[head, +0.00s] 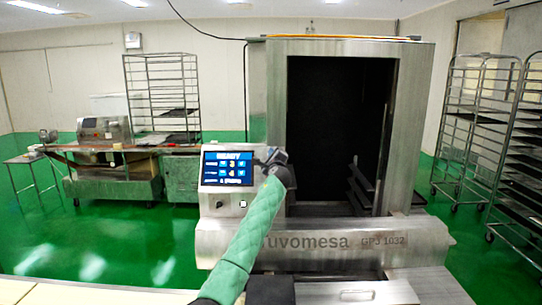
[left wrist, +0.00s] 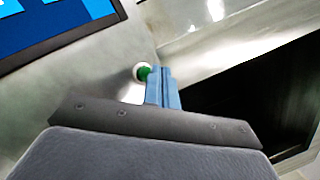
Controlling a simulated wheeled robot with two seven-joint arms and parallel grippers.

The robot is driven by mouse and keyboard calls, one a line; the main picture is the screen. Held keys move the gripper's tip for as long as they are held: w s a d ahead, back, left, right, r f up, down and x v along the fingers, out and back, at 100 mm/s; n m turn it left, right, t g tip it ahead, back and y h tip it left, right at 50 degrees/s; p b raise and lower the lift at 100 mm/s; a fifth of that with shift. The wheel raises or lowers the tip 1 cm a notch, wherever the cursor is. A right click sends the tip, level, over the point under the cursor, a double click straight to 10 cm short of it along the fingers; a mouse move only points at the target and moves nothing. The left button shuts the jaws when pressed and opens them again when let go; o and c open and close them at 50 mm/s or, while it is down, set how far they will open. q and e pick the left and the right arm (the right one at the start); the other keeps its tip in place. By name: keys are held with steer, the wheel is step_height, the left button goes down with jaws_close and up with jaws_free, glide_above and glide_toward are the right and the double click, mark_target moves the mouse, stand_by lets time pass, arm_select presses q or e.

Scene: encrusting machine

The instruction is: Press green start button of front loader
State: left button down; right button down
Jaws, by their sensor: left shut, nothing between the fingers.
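The front loader is the large steel machine (head: 340,240) in the head view, with a dark opening and a lit display (head: 227,167) reading READY. The green start button (left wrist: 144,73), in a pale ring, shows in the left wrist view on the steel panel near the display's corner. I cannot make it out in the head view. My left gripper (head: 262,161) is beside the display's right edge. Its blue fingers (left wrist: 163,88) are shut and empty, with the tips close to the button's right side. I cannot tell whether they touch it. My right gripper is not in view.
A dark knob (head: 219,204) and a small white square (head: 243,203) sit below the display. Rack trolleys (head: 470,130) stand at the right, another rack (head: 160,90) and a bench machine (head: 103,130) at the left. Green floor is clear at the left.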

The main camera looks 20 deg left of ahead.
arm_select(q)
steer(key=shift+w+f, duration=0.1)
steer(key=shift+w, duration=0.05)
stand_by(0.4)
steer(key=shift+w+a+f+b, duration=0.1)
steer(key=shift+w+b, duration=0.05)
steer(key=shift+b, duration=0.2)
steer(key=shift+w+f+b, duration=0.2)
steer(key=shift+w+b, duration=0.1)
steer(key=shift+b, duration=0.05)
stand_by(0.7)
stand_by(0.4)
steer(key=shift+s+r+p, duration=0.35)
steer(key=shift+p, duration=0.3)
steer(key=shift+s, duration=0.25)
